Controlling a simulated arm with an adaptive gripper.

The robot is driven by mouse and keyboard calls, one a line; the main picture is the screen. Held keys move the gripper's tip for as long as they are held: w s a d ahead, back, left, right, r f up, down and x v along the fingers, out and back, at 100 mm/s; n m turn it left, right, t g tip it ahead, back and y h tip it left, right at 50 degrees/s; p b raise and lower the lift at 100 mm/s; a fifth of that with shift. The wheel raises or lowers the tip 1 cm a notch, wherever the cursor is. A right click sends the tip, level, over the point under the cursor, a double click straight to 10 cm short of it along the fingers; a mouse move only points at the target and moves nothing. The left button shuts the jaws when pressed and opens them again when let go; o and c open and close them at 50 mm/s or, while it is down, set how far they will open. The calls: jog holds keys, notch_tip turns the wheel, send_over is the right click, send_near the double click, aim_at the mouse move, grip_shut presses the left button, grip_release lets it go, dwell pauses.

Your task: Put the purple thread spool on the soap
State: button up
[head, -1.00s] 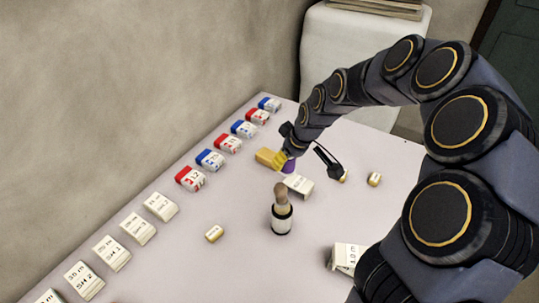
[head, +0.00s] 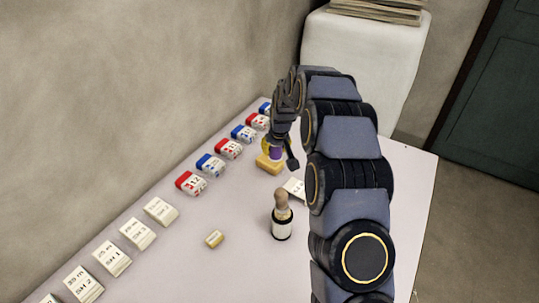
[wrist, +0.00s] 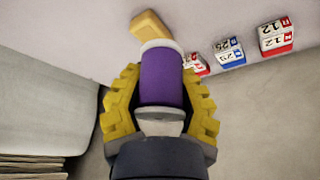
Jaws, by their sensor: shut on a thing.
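The purple thread spool (wrist: 163,80) has white ends and sits between the yellow fingers of my gripper (wrist: 160,90), which is shut on it. In the head view the spool (head: 276,153) shows as a small purple patch under my gripper (head: 272,147). The soap (head: 268,165), a yellow-tan block, lies on the table directly below the spool. In the wrist view the soap (wrist: 150,24) shows just beyond the spool's far end. I cannot tell whether the spool touches the soap.
A row of red, blue and white boxes (head: 190,183) runs along the wall side of the white table (head: 180,260). A dark bottle with a cork-coloured top (head: 282,218) stands nearer, beside a small tan block (head: 214,239). A white box (head: 294,187) is partly behind my arm.

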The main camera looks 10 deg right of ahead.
jog(key=w+f, duration=0.2)
jog(key=w, duration=0.1)
jog(key=w+f, duration=0.2)
jog(key=w, duration=0.1)
jog(key=w+d+f, duration=0.1)
jog(key=w+f, duration=0.2)
jog(key=shift+w, duration=0.4)
jog(key=shift+w+d+f, duration=0.15)
jog(key=shift+w+f, duration=0.45)
jog(key=shift+w, duration=0.1)
jog(key=shift+f, duration=0.1)
jog(key=shift+w+f, duration=0.15)
jog(key=shift+f, duration=1.6)
jog(key=shift+f, duration=0.1)
jog(key=o, duration=0.9)
